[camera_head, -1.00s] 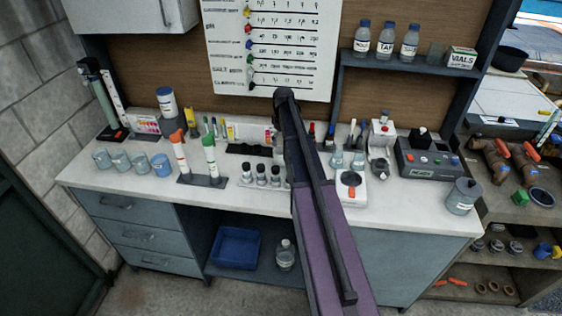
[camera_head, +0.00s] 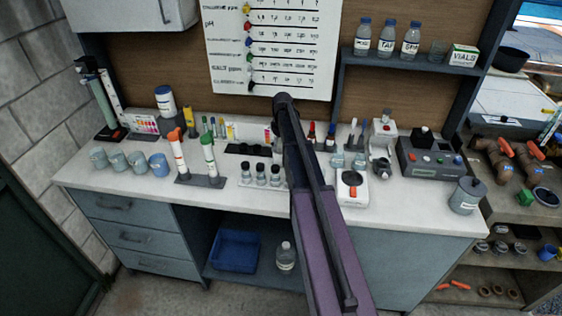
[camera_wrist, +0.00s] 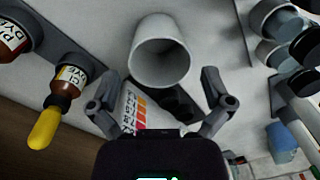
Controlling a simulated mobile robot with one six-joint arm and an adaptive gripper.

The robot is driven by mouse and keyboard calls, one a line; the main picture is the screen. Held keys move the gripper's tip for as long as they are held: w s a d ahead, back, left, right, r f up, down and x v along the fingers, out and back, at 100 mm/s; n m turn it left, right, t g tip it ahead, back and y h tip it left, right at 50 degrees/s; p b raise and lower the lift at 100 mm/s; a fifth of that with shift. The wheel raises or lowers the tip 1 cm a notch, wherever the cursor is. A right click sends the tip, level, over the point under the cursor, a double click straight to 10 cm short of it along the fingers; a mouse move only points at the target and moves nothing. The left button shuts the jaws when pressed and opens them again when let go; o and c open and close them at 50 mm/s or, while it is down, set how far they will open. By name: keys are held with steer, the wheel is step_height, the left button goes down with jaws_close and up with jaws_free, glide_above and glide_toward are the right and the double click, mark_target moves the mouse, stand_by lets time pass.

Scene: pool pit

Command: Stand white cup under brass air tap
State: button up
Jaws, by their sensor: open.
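A white cup (camera_wrist: 160,52) shows in the wrist view, its open mouth facing the camera. My gripper (camera_wrist: 162,88) is open, with one finger on each side of the view. The cup lies just beyond and between the fingertips; I see no contact. In the head view my arm covers the middle of the counter, and my gripper and this cup are hidden behind it. I cannot pick out a brass air tap for certain. Brownish valve bodies with orange handles (camera_head: 497,160) lie on the right-hand bench.
The white counter (camera_head: 255,206) carries several grey-blue cups (camera_head: 118,160), test tubes, small vials and a grey meter (camera_head: 430,158). Two dye dropper bottles (camera_wrist: 70,80) stand left of the cup in the wrist view. The counter's front strip is mostly clear.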

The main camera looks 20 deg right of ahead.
steer(key=shift+f+b, duration=0.9)
steer(key=shift+f, duration=0.3)
steer(key=c, duration=0.8)
steer(key=shift+o, duration=0.2)
steer(key=shift+r, duration=0.15)
step_height(320, 180, up, 10)
steer(key=p, duration=1)
